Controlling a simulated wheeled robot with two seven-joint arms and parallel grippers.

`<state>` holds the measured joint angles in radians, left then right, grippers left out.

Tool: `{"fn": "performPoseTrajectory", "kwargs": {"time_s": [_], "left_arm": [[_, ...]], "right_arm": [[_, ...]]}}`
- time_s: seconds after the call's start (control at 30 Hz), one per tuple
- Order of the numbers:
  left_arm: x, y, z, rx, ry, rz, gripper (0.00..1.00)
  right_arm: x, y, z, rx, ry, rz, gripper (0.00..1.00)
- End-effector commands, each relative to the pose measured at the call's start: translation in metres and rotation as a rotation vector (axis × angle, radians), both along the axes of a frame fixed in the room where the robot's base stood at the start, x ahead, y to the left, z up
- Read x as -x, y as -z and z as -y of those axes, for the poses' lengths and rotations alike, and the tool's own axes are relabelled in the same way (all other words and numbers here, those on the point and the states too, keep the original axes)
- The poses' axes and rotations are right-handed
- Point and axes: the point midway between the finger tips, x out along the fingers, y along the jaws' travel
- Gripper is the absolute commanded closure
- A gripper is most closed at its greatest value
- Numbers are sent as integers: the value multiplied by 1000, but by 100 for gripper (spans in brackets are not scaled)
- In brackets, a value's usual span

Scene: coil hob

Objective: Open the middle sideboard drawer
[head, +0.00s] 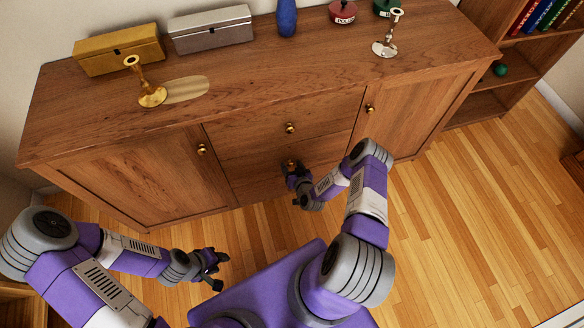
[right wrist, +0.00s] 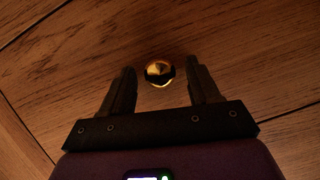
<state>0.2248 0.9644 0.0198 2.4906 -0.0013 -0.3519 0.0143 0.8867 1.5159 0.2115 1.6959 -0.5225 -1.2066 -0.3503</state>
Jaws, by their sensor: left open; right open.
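The wooden sideboard (head: 130,185) has a centre column of drawers between two doors. The top drawer (head: 255,130) has a brass knob (head: 290,128) and sits shut. The middle drawer (head: 245,168) is below it and looks shut; my right gripper (head: 293,170) is in front of it and partly hides its knob. In the right wrist view a round brass knob (right wrist: 160,73) lies between the tips of my open right gripper (right wrist: 161,76), with a gap on both sides. My left gripper (head: 217,270) is open and empty, low above the floor, away from the sideboard.
On the sideboard top stand a gold box (head: 120,50), a silver box (head: 212,30), a brass candlestick (head: 152,95), a silver candlestick (head: 386,45), a blue vase (head: 287,18) and a red jar (head: 342,12). A bookshelf (head: 475,108) stands at the right. Floor in front is clear.

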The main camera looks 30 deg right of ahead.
Motion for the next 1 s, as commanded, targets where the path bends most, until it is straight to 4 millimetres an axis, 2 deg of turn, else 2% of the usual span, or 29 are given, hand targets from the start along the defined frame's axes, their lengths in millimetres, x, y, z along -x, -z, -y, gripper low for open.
{"fn": "performPoseTrajectory", "kwargs": {"time_s": [0.07,0.47,0.77,0.87,1.0], "left_arm": [[0,0,0,0,0,0,57],[0,0,0,0,0,0,57],[0,-2,0,0,0,0,57],[0,-5,0,0,0,0,57],[0,-14,0,0,0,0,57]], "right_arm": [[0,0,0,0,0,0,39],[0,0,0,0,-1,0,99],[4,0,0,0,0,-2,100],[12,-1,0,-1,4,-2,100],[35,-1,0,-2,15,-6,100]]}}
